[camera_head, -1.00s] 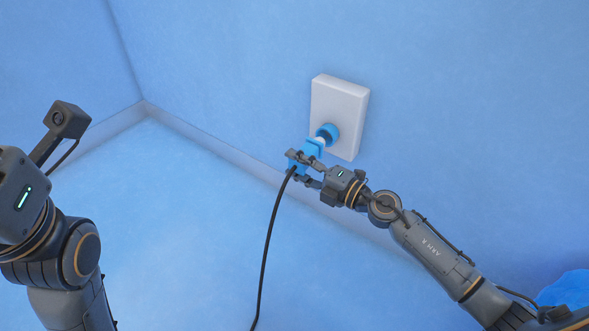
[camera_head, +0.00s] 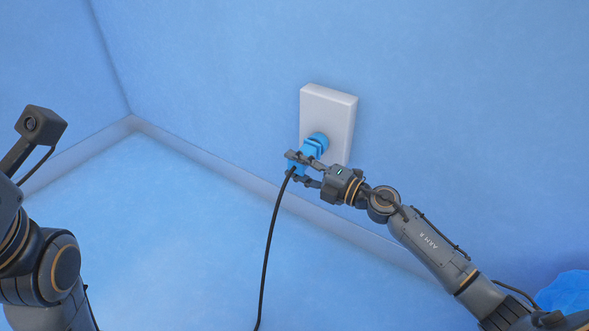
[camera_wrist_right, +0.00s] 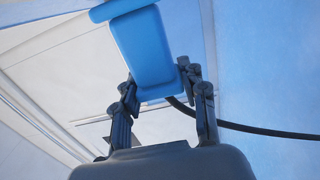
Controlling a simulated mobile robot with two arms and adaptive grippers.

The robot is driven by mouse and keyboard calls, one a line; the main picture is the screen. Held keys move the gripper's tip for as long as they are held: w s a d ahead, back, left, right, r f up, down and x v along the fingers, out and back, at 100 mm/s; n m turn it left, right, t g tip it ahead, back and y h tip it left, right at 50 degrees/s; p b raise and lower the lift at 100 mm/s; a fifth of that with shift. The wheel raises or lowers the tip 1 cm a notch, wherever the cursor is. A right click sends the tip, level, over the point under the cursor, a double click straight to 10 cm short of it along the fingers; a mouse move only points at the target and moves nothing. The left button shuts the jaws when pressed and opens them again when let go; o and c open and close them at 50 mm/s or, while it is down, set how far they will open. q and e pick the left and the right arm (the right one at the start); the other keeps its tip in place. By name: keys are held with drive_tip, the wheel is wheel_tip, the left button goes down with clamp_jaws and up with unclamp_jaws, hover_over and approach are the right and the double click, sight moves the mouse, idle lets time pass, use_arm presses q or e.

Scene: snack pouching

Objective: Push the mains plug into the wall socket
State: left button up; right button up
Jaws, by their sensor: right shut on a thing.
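The blue mains plug (camera_head: 303,157) is at the socket's blue round face (camera_head: 318,140) on a white wall box (camera_head: 328,112). No white gap shows between plug and socket in the head view; whether it is fully seated I cannot tell. My right gripper (camera_head: 298,167) is shut on the plug, one finger on each side. In the right wrist view the blue plug (camera_wrist_right: 145,50) stands between the fingers, its far end against a blue rim (camera_wrist_right: 112,9). My left arm shows at the left edge, but its fingers are out of view.
A black cable (camera_head: 267,250) hangs from the plug down to the bottom edge. The blue wall around the box is clear. A pale skirting strip (camera_head: 225,170) runs along its foot. A blue object (camera_head: 568,292) lies at the lower right.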

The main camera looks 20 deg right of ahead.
drive_tip(key=shift+w+d, duration=0.15)
drive_tip(key=shift+d, duration=0.05)
idle(0.7)
drive_tip(key=o, duration=1.2)
drive_tip(key=shift+o, duration=0.2)
